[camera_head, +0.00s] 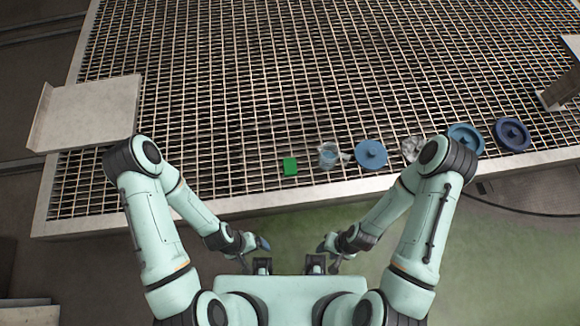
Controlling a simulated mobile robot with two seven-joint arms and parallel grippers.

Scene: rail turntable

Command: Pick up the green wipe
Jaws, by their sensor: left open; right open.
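The green wipe (290,166) is a small flat green rectangle lying on the metal grating near its front edge. My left gripper (262,264) is open and low in front of the grating, below and a little left of the wipe in the picture. My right gripper (315,264) is open at about the same height, below and a little right of the wipe. Both grippers are apart from the wipe and look empty. Nothing covers the wipe.
Right of the wipe along the front edge stand a clear jug (328,155), a blue lidded disc (371,154), a crumpled pale item (411,148) partly behind my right arm, a teal disc (466,139) and a dark blue disc (512,134). A pale plate (88,115) lies at left. The grating (240,80) behind is clear.

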